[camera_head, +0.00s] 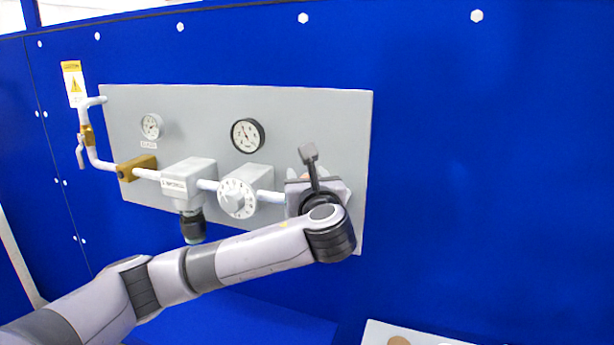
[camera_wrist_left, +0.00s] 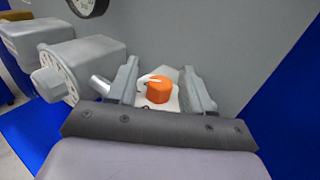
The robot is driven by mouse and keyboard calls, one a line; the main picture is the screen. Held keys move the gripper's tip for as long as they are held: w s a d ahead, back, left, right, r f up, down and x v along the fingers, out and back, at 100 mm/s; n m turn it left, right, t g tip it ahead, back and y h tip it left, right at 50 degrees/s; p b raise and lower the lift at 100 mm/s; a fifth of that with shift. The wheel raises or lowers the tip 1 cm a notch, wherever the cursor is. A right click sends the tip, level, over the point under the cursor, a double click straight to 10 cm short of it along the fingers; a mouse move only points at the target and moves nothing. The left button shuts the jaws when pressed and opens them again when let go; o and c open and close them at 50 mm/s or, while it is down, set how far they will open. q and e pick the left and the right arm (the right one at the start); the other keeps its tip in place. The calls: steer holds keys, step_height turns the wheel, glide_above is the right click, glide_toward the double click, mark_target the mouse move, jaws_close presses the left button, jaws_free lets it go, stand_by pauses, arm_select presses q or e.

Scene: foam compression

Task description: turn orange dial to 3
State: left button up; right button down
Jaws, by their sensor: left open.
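The orange dial (camera_wrist_left: 159,89) shows in the left wrist view on a pale plate, with a white pointer or mark at its upper left. In the head view it is hidden behind my left gripper and wrist. My left gripper (camera_wrist_left: 164,88) is open, with one finger on each side of the dial. I see gaps between the fingers and the dial, and cannot tell its depth from the fingertips. In the head view the left gripper (camera_head: 318,183) is at the right end of the grey panel (camera_head: 310,110). The dial's numbers are not readable. My right gripper is not in view.
A white dial (camera_head: 237,198) on a grey box sits left of my gripper; it also shows in the left wrist view (camera_wrist_left: 52,82). A round gauge (camera_head: 248,135) is above it. Pipes and a regulator block (camera_head: 188,182) lie further left. The blue wall (camera_head: 480,150) to the right is clear.

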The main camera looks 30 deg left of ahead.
arm_select(q)
jaws_close()
steer(key=c, duration=0.9)
jaws_free()
steer(key=shift+m+t+h, duration=0.3)
steer(key=shift+h, duration=0.1)
steer(key=m+t+h, duration=0.1)
steer(key=h, duration=0.1)
steer(key=m+t+h, duration=0.1)
steer(key=m+h, duration=0.1)
steer(key=shift+a+t, duration=0.15)
steer(key=shift+t, duration=0.25)
steer(key=m+h, duration=0.2)
steer(key=h, duration=0.1)
steer(key=m+t+h, duration=0.1)
steer(key=m+h, duration=0.1)
steer(key=h, duration=0.1)
steer(key=shift+t, duration=0.3)
steer(key=m+h, duration=0.2)
steer(key=h, duration=0.1)
steer(key=m+g+h, duration=0.1)
steer(key=m+h, duration=0.2)
steer(key=h, duration=0.1)
steer(key=shift+h, duration=0.3)
steer(key=shift+m+g+h, duration=0.6)
steer(key=shift+m+h, duration=0.4)
steer(key=shift+h, duration=0.5)
steer(key=shift+m+g+h, duration=0.3)
steer(key=shift+h, duration=0.1)
